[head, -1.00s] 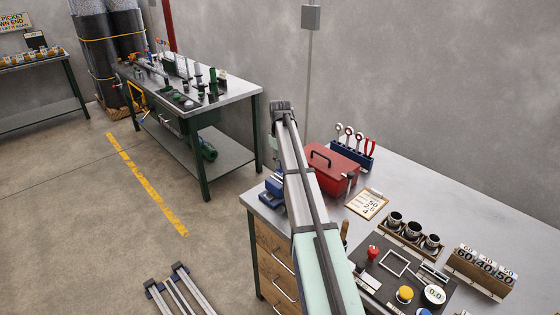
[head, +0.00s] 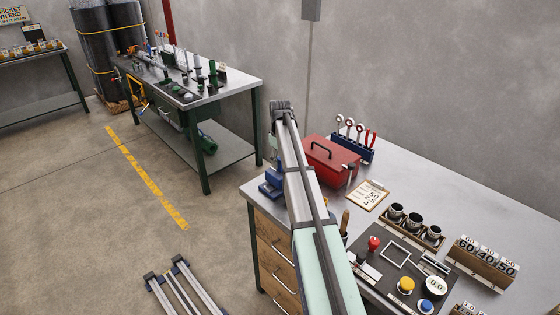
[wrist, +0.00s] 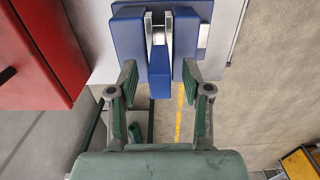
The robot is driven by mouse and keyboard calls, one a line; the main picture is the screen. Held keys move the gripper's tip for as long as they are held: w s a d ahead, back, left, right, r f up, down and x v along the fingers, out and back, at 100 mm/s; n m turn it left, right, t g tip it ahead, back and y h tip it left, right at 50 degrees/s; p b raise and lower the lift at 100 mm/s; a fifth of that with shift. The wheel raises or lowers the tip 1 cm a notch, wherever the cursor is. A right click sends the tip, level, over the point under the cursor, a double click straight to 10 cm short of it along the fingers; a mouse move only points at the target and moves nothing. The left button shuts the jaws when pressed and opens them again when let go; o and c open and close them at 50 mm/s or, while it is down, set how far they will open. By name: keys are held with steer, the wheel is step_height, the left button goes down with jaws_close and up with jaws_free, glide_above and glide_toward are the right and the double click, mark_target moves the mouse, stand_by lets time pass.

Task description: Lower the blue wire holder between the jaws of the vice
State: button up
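The blue vice (wrist: 127,35) is at the top of the wrist view, with pale metal jaws running lengthwise. A narrow blue piece (wrist: 160,82), which looks like the wire holder, stands in line with the jaws; its far end meets the jaw gap. I cannot tell how deep it sits. My gripper (wrist: 160,72) is open, one finger on each side of this piece, with a visible gap on both sides. In the head view the vice (head: 270,190) sits at the bench's left corner, partly behind my arm; the gripper and holder are hidden there.
A red toolbox (head: 330,165) stands close beside the vice, also at the left of the wrist view (wrist: 40,50). A blue tool rack (head: 352,148), a clipboard (head: 367,196) and a row of cups (head: 414,220) lie farther right.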

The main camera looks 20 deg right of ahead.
step_height(320, 180, up, 12)
stand_by(0.8)
